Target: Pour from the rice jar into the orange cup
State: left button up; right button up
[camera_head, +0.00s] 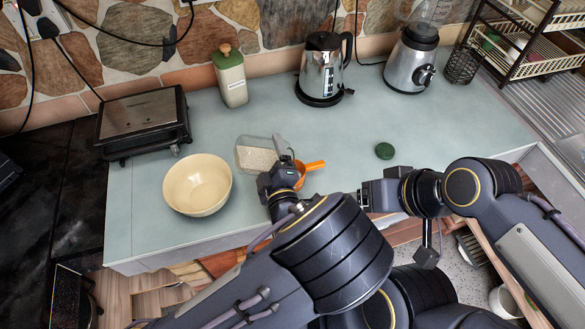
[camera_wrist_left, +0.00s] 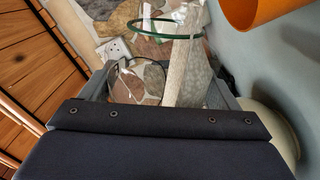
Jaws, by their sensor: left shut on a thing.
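The clear rice jar (camera_head: 252,157) is tipped well over, roughly on its side, with pale rice in it. My left gripper (camera_head: 279,172) is shut on it, just left of the orange cup. In the left wrist view the open jar (camera_wrist_left: 165,50) shows a green rim, with rice along its right side, between my left fingers (camera_wrist_left: 160,92). The orange cup (camera_head: 309,172) stands on the counter, partly hidden by my left gripper; its side also shows in the wrist view (camera_wrist_left: 262,12). Its inside is not clear. My right gripper (camera_head: 368,193) is near the counter's front edge; its finger gap is unclear.
A cream bowl (camera_head: 197,185) stands left of the jar. A green lid (camera_head: 384,151) lies to the right. A sandwich press (camera_head: 145,122), a green-lidded canister (camera_head: 231,76), a kettle (camera_head: 323,70) and a blender (camera_head: 411,62) line the back. The counter (camera_head: 440,115) is clear at right.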

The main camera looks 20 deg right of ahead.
pick_arm(q)
jog(key=shift+d+r+m, duration=0.3)
jog(key=shift+m, duration=0.3)
dwell(1.7)
